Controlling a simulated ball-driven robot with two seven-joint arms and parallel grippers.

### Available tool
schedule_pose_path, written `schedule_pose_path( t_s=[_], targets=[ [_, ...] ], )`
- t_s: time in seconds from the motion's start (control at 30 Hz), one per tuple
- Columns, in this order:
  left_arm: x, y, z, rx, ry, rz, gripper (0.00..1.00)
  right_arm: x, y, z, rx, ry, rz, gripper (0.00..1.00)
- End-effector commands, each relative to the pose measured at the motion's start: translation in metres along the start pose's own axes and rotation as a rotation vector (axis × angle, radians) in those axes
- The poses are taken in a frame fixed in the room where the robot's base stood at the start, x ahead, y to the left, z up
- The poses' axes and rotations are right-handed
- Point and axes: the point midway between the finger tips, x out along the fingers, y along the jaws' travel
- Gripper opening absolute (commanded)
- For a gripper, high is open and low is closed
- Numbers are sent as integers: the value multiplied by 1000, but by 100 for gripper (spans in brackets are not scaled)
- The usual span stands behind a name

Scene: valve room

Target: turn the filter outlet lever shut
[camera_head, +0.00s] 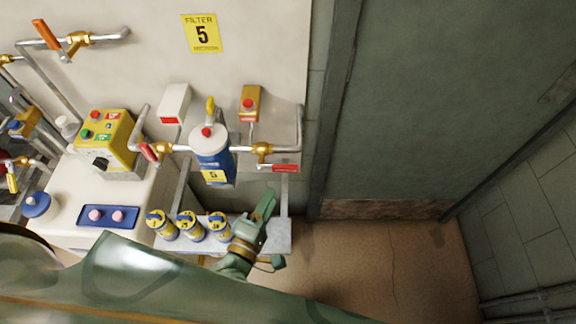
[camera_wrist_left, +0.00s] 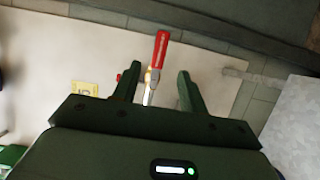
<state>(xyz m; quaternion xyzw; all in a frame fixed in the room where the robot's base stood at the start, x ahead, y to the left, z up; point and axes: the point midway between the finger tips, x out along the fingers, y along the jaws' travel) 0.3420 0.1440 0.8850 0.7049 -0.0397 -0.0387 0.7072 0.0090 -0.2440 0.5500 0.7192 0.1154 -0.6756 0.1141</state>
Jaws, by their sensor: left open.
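The filter (camera_head: 211,140) is a blue canister with a white top and a yellow 5 label. On its right pipe sits a brass valve (camera_head: 262,150) with a red lever (camera_head: 286,168), which I take as the outlet lever. The lever points right, roughly along the horizontal pipe. My left gripper (camera_head: 269,203) is open, below this lever in the head view. In the left wrist view a red lever (camera_wrist_left: 160,48) with a metal shank shows between and beyond the open fingers of the left gripper (camera_wrist_left: 160,76). Contact cannot be told. My right gripper is not in view.
Another red lever (camera_head: 149,152) is on the filter's left pipe. Several yellow-blue canisters (camera_head: 190,227) stand on a shelf left of my gripper. A yellow button box (camera_head: 107,135) is further left. A yellow box with a red button (camera_head: 249,103) is above. Floor at right is clear.

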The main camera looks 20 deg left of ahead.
Motion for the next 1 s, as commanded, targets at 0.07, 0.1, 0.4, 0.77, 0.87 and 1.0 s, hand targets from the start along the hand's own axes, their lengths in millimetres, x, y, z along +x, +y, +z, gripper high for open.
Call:
schedule_pose_path(
  t_s=[0.07, 0.1, 0.4, 0.77, 0.87, 1.0],
  targets=[
    [22, 0, 0, 1, 1, 4, 43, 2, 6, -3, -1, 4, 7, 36],
    [33, 0, 0, 1, 0, 2, 43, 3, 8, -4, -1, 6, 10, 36],
    [94, -1, 0, 4, -1, -1, 43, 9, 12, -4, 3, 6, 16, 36],
    [110, -1, 0, 4, -1, -2, 43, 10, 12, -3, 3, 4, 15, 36],
    [110, -1, 0, 4, -1, -2, 43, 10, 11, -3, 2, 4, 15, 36],
    [110, -1, 0, 4, -1, -2, 7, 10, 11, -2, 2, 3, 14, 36]
  ],
)
